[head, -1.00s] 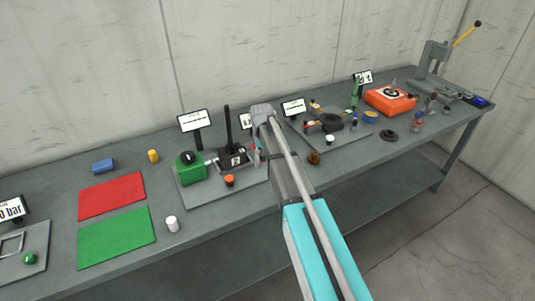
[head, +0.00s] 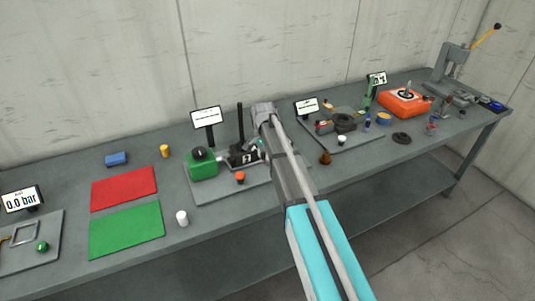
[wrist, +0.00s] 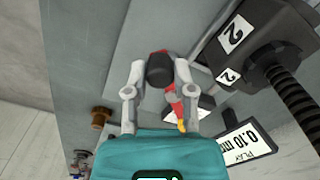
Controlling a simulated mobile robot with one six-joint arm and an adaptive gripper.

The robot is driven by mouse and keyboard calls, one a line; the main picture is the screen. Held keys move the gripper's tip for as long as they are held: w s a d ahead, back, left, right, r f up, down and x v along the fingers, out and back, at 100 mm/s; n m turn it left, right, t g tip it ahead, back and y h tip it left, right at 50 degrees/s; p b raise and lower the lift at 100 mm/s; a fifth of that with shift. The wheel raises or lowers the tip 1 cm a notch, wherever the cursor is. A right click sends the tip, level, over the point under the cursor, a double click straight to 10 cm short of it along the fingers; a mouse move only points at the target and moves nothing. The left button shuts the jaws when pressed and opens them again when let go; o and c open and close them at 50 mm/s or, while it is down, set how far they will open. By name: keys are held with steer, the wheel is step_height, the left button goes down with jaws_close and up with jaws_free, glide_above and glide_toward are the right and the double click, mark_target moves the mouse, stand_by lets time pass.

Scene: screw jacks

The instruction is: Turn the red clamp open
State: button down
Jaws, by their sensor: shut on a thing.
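The red clamp (wrist: 173,98) shows in the wrist view as a narrow red part with a yellow tip, partly hidden below a dark round knob (wrist: 160,70). My gripper (wrist: 159,72) has its two grey fingers on either side of this knob, closed on the clamp's handle. In the head view my gripper (head: 263,112) is over the bench beside the black screw jack (head: 243,155), and my arm hides the clamp there. In the wrist view the jack (wrist: 252,35) bears labels with the number 2, and its threaded screw points to the lower right.
A display (wrist: 245,140) reading 0.10 mm with the word PLAY stands close to the jack. A green block (head: 202,166) and an orange-topped knob (head: 240,177) are left of my arm. A brown knob (head: 325,158) is to its right. Red and green mats lie further left.

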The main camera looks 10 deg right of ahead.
steer(key=shift+w+a, duration=0.1)
steer(key=shift+w, duration=0.1)
steer(key=c, duration=0.5)
jaws_free()
steer(key=shift+o, duration=0.2)
steer(key=shift+s, duration=0.1)
